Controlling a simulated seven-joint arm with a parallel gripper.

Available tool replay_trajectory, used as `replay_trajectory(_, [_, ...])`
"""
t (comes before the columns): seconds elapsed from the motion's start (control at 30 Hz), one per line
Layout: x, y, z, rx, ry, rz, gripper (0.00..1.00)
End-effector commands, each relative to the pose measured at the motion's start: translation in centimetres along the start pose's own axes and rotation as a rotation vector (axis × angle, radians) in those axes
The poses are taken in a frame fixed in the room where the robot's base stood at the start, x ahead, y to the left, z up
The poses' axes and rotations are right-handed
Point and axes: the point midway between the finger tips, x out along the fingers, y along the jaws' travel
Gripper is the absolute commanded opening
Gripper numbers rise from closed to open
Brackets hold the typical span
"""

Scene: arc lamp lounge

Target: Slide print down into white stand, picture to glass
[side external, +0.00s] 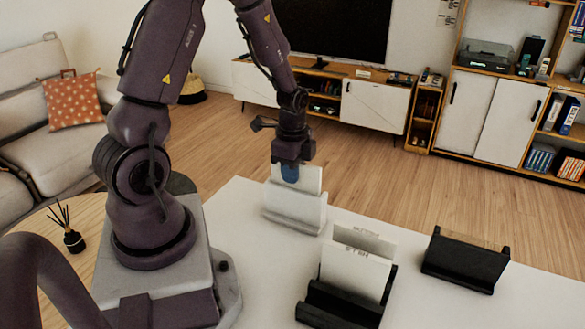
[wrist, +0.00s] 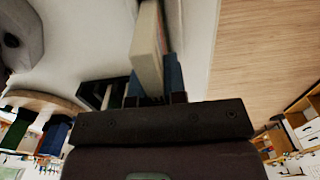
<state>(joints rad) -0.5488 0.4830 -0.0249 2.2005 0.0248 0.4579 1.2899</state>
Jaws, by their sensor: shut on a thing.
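My gripper (side external: 291,178) is shut on the upper edge of a pale print (side external: 312,178), pointing down over the table. The print stands about upright at the white stand (side external: 295,212); its lower part is hidden behind the stand's front. I cannot tell whether it is seated in the slot. In the wrist view the print (wrist: 148,48) shows nearly edge-on between the blue fingers (wrist: 152,85), with a faint reddish strip along one face. Its picture face is not clearly visible.
On the white table (side external: 235,205), a black stand (side external: 340,305) holds white panels (side external: 355,265) with dark lettering. A reed diffuser (side external: 73,240) stands on a round wooden table at the left. Bare tabletop separates the stands.

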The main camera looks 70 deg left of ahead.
Motion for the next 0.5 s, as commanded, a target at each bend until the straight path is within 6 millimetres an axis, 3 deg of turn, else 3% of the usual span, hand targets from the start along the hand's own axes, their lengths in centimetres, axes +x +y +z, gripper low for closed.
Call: replay_trajectory(0.5, [1.3, 0.0, 0.0, 0.000, 0.000, 0.001, 0.00])
